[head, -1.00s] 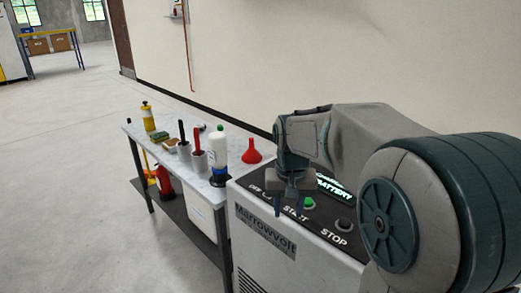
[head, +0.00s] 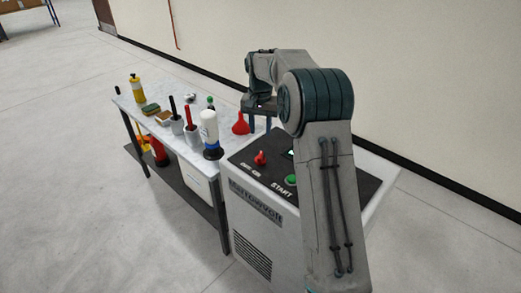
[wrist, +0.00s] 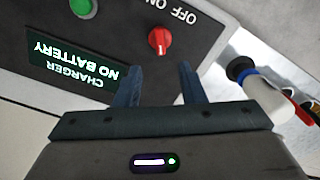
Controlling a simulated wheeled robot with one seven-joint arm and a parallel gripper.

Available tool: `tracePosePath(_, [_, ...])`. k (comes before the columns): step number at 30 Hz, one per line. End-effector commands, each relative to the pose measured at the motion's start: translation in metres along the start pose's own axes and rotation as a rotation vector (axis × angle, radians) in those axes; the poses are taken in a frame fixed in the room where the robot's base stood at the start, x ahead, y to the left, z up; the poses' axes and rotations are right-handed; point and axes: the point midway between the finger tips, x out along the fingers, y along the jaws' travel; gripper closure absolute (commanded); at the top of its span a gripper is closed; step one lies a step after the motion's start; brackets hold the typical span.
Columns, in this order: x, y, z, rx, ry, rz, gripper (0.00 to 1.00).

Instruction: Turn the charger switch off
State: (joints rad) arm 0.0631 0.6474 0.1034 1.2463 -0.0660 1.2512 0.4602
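The charger (head: 262,215) is a light grey cabinet with a dark sloped panel on top. Its red rotary switch (head: 260,158) sits at the panel's left side, beside OFF and ON lettering. In the wrist view the red switch (wrist: 159,41) is just beyond my fingers, with a pale mark on it; I cannot tell which label it points to. The lit display (wrist: 74,66) reads CHARGER NO BATTERY. My gripper (head: 260,124) is behind the switch in the head view, apart from it. In the wrist view my gripper (wrist: 158,76) is open, its fingers spread and empty.
A green START button (head: 291,180) is right of the switch; it also shows in the wrist view (wrist: 81,8). A marble-topped table (head: 150,98) adjoins the charger at left. A white bottle (head: 209,128), red funnel (head: 241,124) and other items stand on it. The floor in front is clear.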

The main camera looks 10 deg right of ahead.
Motion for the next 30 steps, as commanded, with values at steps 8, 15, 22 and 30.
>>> tracePosePath(8, [0.061, 0.0, 0.001, 0.0, -0.005, 0.001, 0.64])
tracePosePath(15, [0.095, 0.0, 0.001, -0.001, -0.003, 0.001, 0.64])
tracePosePath(22, [0.105, 0.0, 0.001, -0.001, 0.0, -0.001, 0.64])
tracePosePath(30, [0.105, 0.0, 0.0, -0.001, 0.0, -0.001, 0.83])
